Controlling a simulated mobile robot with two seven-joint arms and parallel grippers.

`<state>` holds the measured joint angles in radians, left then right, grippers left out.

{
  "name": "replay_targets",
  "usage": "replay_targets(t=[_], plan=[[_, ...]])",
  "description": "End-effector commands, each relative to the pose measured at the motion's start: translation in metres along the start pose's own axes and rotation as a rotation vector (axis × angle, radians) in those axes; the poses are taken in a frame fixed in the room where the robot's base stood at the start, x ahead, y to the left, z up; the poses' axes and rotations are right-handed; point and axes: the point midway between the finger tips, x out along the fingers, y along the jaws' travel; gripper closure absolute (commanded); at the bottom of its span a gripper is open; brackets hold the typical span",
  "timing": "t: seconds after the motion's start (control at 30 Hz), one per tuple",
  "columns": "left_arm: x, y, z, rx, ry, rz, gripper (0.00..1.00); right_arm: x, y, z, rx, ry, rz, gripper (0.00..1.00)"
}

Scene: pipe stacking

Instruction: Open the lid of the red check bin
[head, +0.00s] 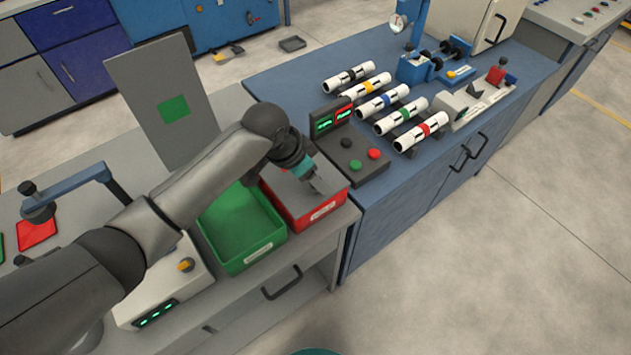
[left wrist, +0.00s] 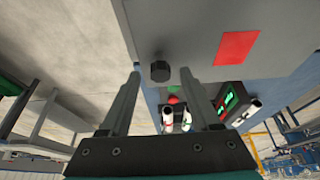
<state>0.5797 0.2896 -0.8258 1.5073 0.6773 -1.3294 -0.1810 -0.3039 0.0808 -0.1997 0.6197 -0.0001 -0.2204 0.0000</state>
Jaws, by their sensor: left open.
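The red check bin (head: 318,213) stands beside the open green bin (head: 245,225) in the head view. Its grey lid (head: 333,176) lies flat over the top, closed. The left wrist view shows the lid (left wrist: 190,30) with a red square (left wrist: 237,48) and a dark round knob (left wrist: 160,72). My left gripper (head: 318,186) is just above the lid. In the left wrist view its two fingers (left wrist: 159,78) are apart, with the knob showing in the gap between their tips. Contact with the knob cannot be told. My right gripper is in neither view.
The green bin's grey lid (head: 165,95) stands upright behind it. A dark control box (head: 345,150) with green and red buttons is close on the right. Several banded white pipes (head: 385,100) lie on the blue bench. Floor at the lower right is clear.

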Motion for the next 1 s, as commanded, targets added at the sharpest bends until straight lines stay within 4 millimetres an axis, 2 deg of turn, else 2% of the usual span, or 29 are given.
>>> replay_targets(t=[0.03, 0.2, 0.6, 1.0], plan=[[0.008, 0.000, 0.001, 0.000, -0.002, 0.000, 0.37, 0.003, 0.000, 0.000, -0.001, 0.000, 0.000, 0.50], [0.022, 0.000, 0.000, 0.001, -0.001, -0.001, 0.37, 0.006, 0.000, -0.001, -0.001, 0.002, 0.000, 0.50], [0.026, 0.000, 0.000, 0.001, 0.000, -0.001, 0.37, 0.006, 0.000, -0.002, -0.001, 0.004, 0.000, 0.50], [0.026, 0.000, 0.000, 0.001, 0.000, -0.001, 0.82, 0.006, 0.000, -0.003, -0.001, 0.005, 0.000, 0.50]])
